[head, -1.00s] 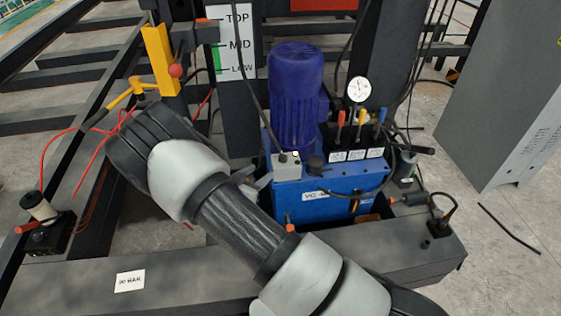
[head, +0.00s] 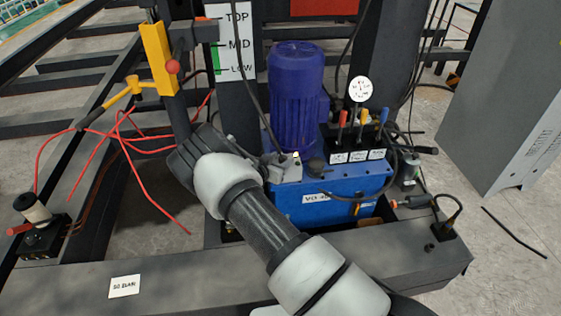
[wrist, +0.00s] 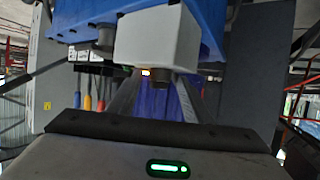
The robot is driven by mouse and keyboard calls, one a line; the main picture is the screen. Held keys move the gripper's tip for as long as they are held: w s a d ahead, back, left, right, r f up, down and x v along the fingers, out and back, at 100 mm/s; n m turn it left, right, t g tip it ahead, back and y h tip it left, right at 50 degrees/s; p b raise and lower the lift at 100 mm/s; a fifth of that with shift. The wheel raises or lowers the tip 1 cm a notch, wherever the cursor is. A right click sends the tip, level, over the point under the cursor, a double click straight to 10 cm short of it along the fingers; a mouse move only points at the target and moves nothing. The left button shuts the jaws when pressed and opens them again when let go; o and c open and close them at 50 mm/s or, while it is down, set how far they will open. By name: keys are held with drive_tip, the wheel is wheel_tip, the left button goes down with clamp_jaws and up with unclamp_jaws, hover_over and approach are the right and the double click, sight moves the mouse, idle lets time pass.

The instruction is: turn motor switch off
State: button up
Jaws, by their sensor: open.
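The motor switch is on a small grey box (head: 286,170) on top of the blue power unit, in front of the blue motor (head: 296,95). In the wrist view, which is upside down, the box (wrist: 158,40) fills the upper middle. A dark knob (wrist: 159,76) and a small lit orange lamp (wrist: 145,71) stick out of it. My gripper (wrist: 157,90) is open and empty. Its two fingers reach toward the box, one on each side of the knob; I cannot tell whether they touch it. In the head view, my gripper (head: 268,165) is at the box's left side, partly hidden by my wrist.
Levers with red, yellow and blue handles (head: 363,118) and a pressure gauge (head: 359,90) stand right of the motor. A black cable loops over the blue tank (head: 330,197). A yellow post (head: 158,58) and red hoses (head: 150,150) are at left. A grey cabinet (head: 510,90) stands at right.

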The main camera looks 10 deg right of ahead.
drive_tip(key=shift+w, duration=0.1)
drive_tip(key=c, duration=1)
drive_tip(key=shift+c, duration=0.2)
drive_tip(key=shift+d, duration=0.15)
drive_tip(key=n+y, duration=0.1)
drive_tip(key=n+t+y+p, duration=0.1)
drive_tip(key=n+y, duration=0.1)
drive_tip(key=d+n+t+y, duration=0.1)
drive_tip(key=shift+s+n+y, duration=0.25)
drive_tip(key=shift+n+y, duration=0.05)
drive_tip(key=shift+y, duration=0.1)
drive_tip(key=shift+n+t+y+p, duration=0.3)
drive_tip(key=shift+n+y+p, duration=0.05)
drive_tip(key=shift+n+y, duration=1.15)
drive_tip(key=o, duration=1)
